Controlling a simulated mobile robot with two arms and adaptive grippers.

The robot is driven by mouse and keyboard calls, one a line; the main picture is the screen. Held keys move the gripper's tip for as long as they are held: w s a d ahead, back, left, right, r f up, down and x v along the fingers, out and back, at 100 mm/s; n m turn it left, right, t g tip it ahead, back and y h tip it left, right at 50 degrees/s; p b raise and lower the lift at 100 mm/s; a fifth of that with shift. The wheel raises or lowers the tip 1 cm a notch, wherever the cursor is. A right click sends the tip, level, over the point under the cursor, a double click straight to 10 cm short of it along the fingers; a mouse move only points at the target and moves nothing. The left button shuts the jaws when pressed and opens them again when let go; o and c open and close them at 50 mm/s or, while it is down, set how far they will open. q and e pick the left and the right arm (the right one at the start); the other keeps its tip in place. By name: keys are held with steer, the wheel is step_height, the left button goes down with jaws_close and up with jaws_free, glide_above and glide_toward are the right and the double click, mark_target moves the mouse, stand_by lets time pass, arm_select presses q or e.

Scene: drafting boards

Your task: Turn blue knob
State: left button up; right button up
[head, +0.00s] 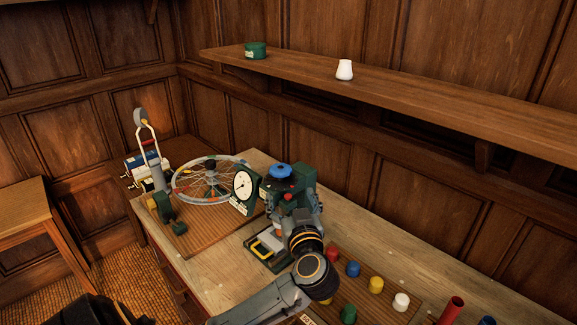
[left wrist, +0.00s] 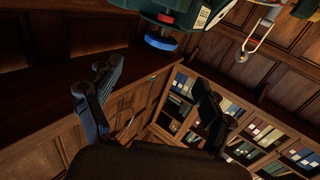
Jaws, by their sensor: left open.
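The blue knob (head: 281,170) is a round cap on top of a dark green machine (head: 301,180) standing on the bench. In the left wrist view the blue knob (left wrist: 161,42) shows near the top, with a red ring beside it under a green body. My left gripper (head: 297,207) is in front of the machine, below the knob in the picture, and partly hides the machine. In the left wrist view its two dark fingers (left wrist: 158,78) are spread wide with nothing between them. The knob lies beyond the fingertips, apart from them. My right gripper is not in view.
A spoked wheel (head: 209,182) and a white dial gauge (head: 242,185) stand left of the machine. Coloured pegs (head: 376,284) sit on a board to the right. A red cylinder (head: 451,310) is nearer the front. A wall shelf (head: 420,86) runs behind, above the bench.

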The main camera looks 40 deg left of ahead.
mark_target(282, 174)
arm_select(q)
steer(key=p+x, duration=0.2)
steer(key=x, duration=1.1)
steer(key=shift+a, duration=0.1)
